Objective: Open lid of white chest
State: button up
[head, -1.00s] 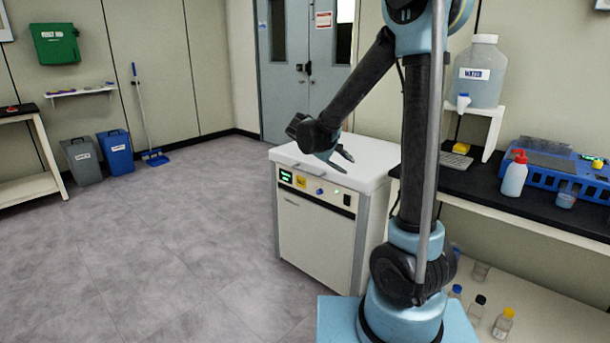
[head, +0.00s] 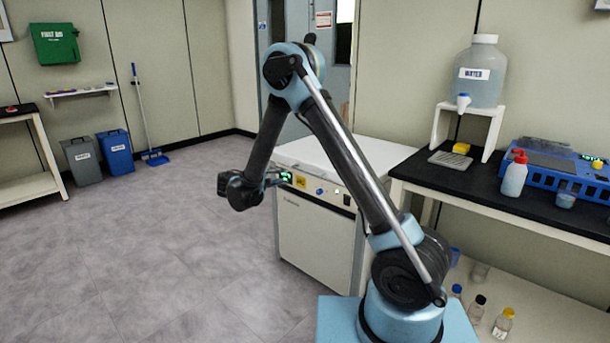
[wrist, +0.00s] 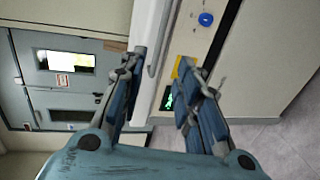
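The white chest (head: 315,235) stands on the floor ahead, with its white lid (head: 385,153) lying flat and closed on top. Its front panel carries a green display, a yellow label and a blue knob. My gripper (head: 280,178) is at the chest's upper front left corner, by the display, and partly hides it. In the wrist view, turned sideways, my gripper (wrist: 160,65) is open, its two fingers apart. The lid's front edge (wrist: 146,55) and a thin grey bar along it lie ahead, between the fingertip directions. Contact cannot be told.
A black-topped bench (head: 480,195) with a water jug (head: 478,75) and a red-capped bottle (head: 514,175) stands close right of the chest. Grey double doors (head: 290,30) are behind. The floor (head: 150,240) to the left is clear up to the bins.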

aim_at(306, 171)
jog(key=x, duration=1.7)
jog(key=shift+w+a, duration=0.1)
jog(key=shift+w, duration=0.1)
